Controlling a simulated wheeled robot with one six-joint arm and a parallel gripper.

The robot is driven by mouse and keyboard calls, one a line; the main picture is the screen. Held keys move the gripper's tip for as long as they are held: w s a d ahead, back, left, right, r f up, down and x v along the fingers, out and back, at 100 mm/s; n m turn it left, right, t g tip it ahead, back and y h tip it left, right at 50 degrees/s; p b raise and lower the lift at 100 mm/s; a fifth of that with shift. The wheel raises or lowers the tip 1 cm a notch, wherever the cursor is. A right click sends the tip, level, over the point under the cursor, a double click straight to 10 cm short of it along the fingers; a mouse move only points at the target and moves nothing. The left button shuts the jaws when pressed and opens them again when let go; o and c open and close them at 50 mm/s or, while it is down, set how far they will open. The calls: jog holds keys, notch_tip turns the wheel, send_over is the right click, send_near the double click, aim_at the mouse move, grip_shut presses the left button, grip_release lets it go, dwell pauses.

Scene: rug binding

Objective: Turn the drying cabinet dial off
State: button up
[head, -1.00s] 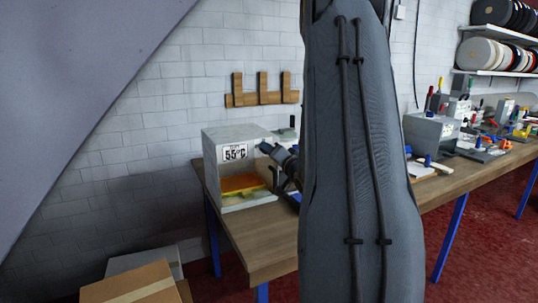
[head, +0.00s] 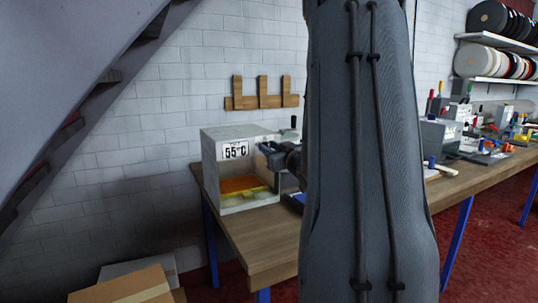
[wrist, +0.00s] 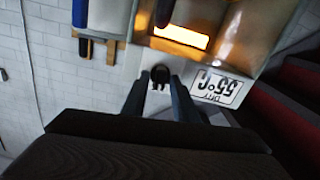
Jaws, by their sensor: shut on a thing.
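The drying cabinet (head: 222,183) is a pale grey box at the left end of the workbench, with an open front, an orange glow inside and a "55°C" label (head: 235,151). My gripper (head: 262,148) is at the cabinet's front, right of the label. In the wrist view, where the label (wrist: 221,90) appears upside down, my gripper (wrist: 158,88) has its two fingers on either side of the small black dial (wrist: 160,76) and is shut on it. The dial is hidden in the head view. Its pointer setting cannot be read.
The wooden workbench (head: 248,233) runs to the right with several tools on it. Wooden brackets (head: 262,100) hang on the white brick wall. Cardboard boxes (head: 125,288) stand on the floor at lower left. My forearm blocks the middle of the head view.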

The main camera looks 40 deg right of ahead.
jog(key=shift+a+f+n+b, duration=0.1)
jog(key=shift+f+n+b, duration=0.05)
jog(key=shift+n+b, duration=2.8)
jog(key=shift+a+f+n+b, duration=0.1)
jog(key=shift+n+b, duration=2.5)
jog(key=shift+n, duration=0.65)
jog(key=o, duration=0.7)
jog(key=shift+r, duration=0.1)
jog(key=v, duration=0.7)
jog(key=shift+s, duration=0.4)
jog(key=shift+a, duration=0.1)
